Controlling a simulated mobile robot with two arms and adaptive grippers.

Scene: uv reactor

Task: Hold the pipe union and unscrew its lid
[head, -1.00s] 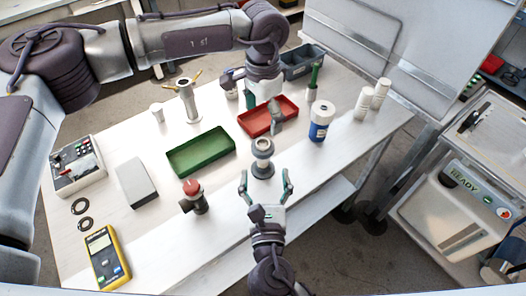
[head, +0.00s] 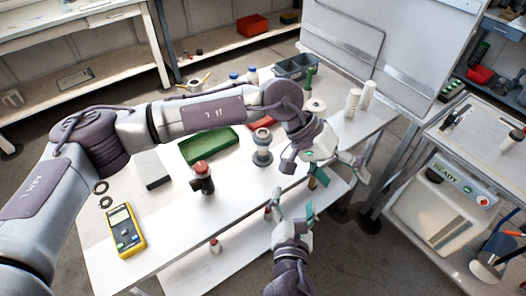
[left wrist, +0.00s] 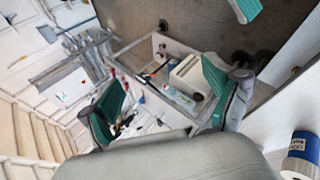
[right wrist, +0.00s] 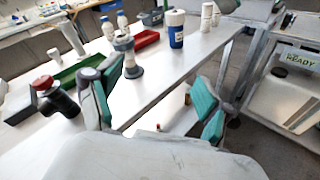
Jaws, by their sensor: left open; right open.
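The grey pipe union (head: 262,147) stands upright on the white table, with a darker collar and a round top. It also shows in the right wrist view (right wrist: 127,62), untouched. I cannot tell how tight its lid is. My left gripper (head: 340,178) is open and empty, off to the right of the union over the table's front edge. My right gripper (head: 293,208) is open and empty, in front of the table edge, below and right of the union. In the right wrist view the union stands beyond its left finger.
A red-topped dark fitting (head: 202,178) stands left of the union. A green tray (head: 208,147) lies behind it. A red tray (right wrist: 146,39) and a blue-and-white bottle (right wrist: 176,30) stand beyond the union. A yellow meter (head: 126,232) lies at the front left.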

